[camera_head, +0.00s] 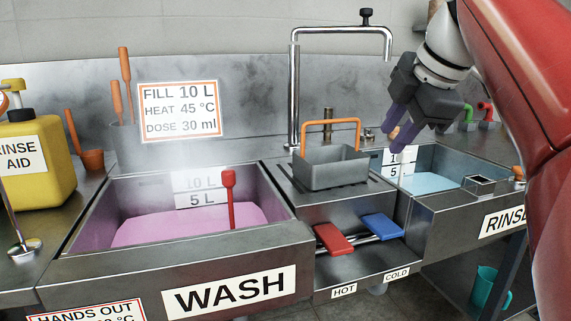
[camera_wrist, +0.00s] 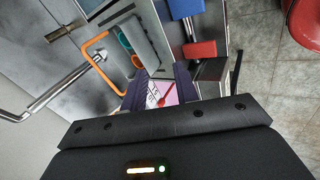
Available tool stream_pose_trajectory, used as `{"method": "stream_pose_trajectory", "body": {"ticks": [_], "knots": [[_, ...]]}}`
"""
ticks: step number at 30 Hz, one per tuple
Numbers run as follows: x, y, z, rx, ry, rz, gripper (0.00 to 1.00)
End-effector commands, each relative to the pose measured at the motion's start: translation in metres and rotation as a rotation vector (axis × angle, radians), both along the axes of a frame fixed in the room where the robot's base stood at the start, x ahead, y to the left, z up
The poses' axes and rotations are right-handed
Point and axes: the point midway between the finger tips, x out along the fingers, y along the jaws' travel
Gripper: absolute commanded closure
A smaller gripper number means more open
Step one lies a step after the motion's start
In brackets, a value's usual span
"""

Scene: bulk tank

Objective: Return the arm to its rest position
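My gripper (camera_head: 396,136) hangs in the air over the left part of the rinse basin, to the right of the tap, on my red and white arm. Its two purple-tipped fingers point down. In the wrist view the fingers (camera_wrist: 160,85) stand apart with the pink wash basin visible between them, and nothing is held. The grey basket (camera_head: 332,169) with its orange handle sits on the ledge between the basins, left of and apart from my gripper. In the wrist view the basket (camera_wrist: 150,42) shows teal and orange items inside.
The wash basin (camera_head: 82,226) holds pink liquid with steam over it and a red-handled tool (camera_head: 229,197). The rinse basin (camera_head: 408,207) holds pale blue water. The tall tap (camera_head: 294,92) rises behind the basket. Red (camera_head: 333,238) and blue (camera_head: 383,226) pedals sit in front.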

Motion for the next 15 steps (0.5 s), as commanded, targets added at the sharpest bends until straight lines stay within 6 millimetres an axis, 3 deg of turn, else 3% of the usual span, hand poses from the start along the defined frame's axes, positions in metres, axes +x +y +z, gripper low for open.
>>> {"method": "stream_pose_trajectory", "body": {"ticks": [8,11,15], "knots": [[-0.023,0.006,-0.039,0.133,0.068,-0.271,0.70],[-0.036,0.009,-0.062,0.199,0.099,-0.414,0.70],[-0.066,0.015,-0.114,0.322,0.146,-0.688,0.70]]}}
